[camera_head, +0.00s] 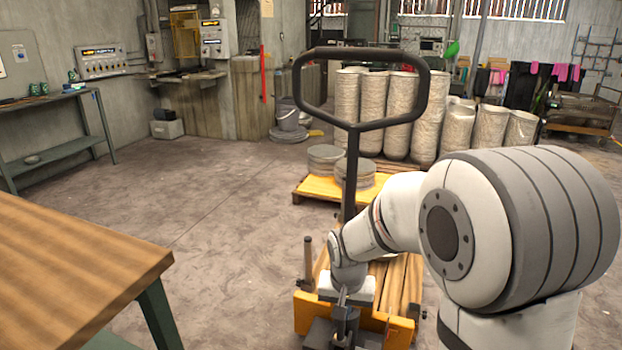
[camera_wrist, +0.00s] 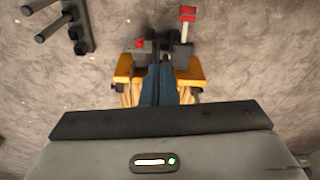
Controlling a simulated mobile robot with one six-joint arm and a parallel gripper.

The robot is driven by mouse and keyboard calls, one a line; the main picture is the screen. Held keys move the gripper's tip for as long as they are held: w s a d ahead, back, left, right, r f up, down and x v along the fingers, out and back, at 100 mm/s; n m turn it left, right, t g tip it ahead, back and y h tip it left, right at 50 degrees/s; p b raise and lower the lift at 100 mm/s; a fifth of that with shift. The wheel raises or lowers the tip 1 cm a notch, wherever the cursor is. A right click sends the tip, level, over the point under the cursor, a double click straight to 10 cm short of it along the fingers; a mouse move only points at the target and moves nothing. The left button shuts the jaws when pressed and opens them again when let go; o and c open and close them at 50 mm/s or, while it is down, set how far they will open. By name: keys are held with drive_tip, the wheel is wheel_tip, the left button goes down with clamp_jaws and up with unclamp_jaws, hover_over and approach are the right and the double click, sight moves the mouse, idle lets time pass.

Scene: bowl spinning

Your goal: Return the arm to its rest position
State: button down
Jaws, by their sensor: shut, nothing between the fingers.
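My arm reaches from the right side of the head view down to the lower middle. My gripper (camera_head: 342,300) is at its end, low over the front of an orange-and-wood pallet truck (camera_head: 398,285). In the wrist view my gripper (camera_wrist: 160,72) shows as two dark fingers close together, pointing away from the camera. They are shut with nothing held. Orange parts of the truck (camera_wrist: 190,72) lie beyond the fingers. I cannot tell from these views whether the fingers touch it.
A wooden table (camera_head: 75,255) fills the lower left. The truck's dark handle (camera_head: 362,52) rises beside my arm. Behind it, a yellow pallet (camera_head: 318,190) bears grey round stacks (camera_head: 325,158). Wrapped rolls (camera_head: 400,110) stand further back. Concrete floor (camera_head: 215,195) is clear at centre left.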

drive_tip(key=s+d+r+p, duration=0.2)
drive_tip(key=s+r+p, duration=0.2)
drive_tip(key=s+r, duration=0.2)
drive_tip(key=s+d+r+n+p, duration=0.1)
drive_tip(key=s+d+r+p, duration=0.2)
drive_tip(key=s+r, duration=0.3)
drive_tip(key=s+d+r+n+p, duration=0.1)
drive_tip(key=s+r+p, duration=0.4)
drive_tip(key=r, duration=0.6)
drive_tip(key=shift+s+d+r+t, duration=0.4)
drive_tip(key=shift+s+d, duration=0.25)
drive_tip(key=shift+d, duration=0.25)
